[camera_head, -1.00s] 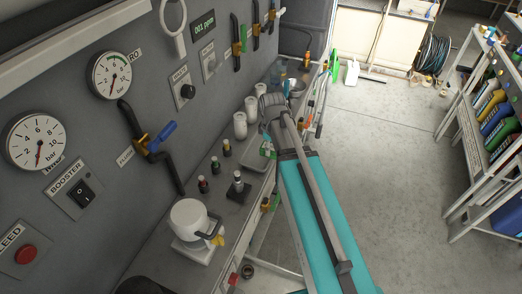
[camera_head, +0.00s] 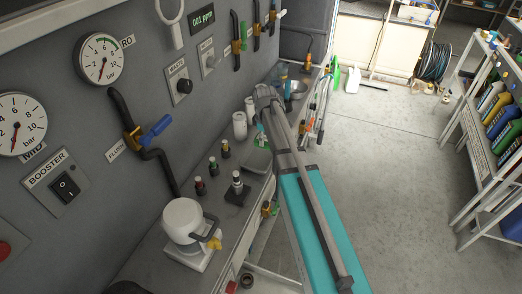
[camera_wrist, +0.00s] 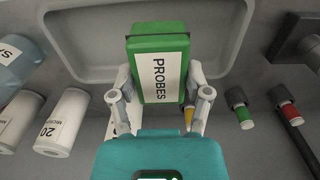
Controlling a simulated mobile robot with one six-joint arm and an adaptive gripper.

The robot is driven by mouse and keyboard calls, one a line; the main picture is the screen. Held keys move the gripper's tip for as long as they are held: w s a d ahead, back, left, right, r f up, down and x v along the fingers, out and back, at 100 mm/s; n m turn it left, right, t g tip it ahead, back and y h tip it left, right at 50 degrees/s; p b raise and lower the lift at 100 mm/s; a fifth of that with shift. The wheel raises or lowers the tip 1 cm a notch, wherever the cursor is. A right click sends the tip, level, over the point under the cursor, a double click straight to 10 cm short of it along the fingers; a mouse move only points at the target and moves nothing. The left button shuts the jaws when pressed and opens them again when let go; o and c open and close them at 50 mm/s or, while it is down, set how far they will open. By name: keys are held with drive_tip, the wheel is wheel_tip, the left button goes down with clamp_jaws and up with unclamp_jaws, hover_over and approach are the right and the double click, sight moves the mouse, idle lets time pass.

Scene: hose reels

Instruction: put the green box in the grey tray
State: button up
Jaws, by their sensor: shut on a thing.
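The green box (camera_wrist: 158,45) has a white label reading PROBES. My gripper (camera_wrist: 160,84) is shut on it, with one finger on each side in the wrist view. The grey tray (camera_wrist: 238,42) is a shallow tray with rounded corners, behind the box in that view; the gap between them is hard to judge. In the head view the tray (camera_head: 257,162) lies on the bench, partly covered by my arm. The box is mostly hidden there, beside the end of my arm.
White canisters (camera_wrist: 67,122) stand left of the tray in the wrist view, and small bottles with red (camera_wrist: 284,108) and green caps stand to the right. A white pot (camera_head: 184,220) is nearer on the bench. The floor right of my arm is clear.

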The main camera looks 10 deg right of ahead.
sight(263, 152)
drive_tip(key=shift+w+f+b, duration=0.65)
drive_tip(key=shift+w+f, duration=0.2)
drive_tip(key=shift+f, duration=0.2)
drive_tip(key=shift+w+f+b, duration=0.4)
drive_tip(key=shift+f+b, duration=0.15)
drive_tip(key=shift+b, duration=0.05)
wheel_tip(263, 152, down, 3)
drive_tip(key=b, duration=0.3)
drive_tip(key=shift+f, duration=0.1)
drive_tip(key=o, duration=1.2)
drive_tip(key=shift+r, duration=0.25)
wheel_tip(263, 152, up, 12)
drive_tip(key=p, duration=1.2)
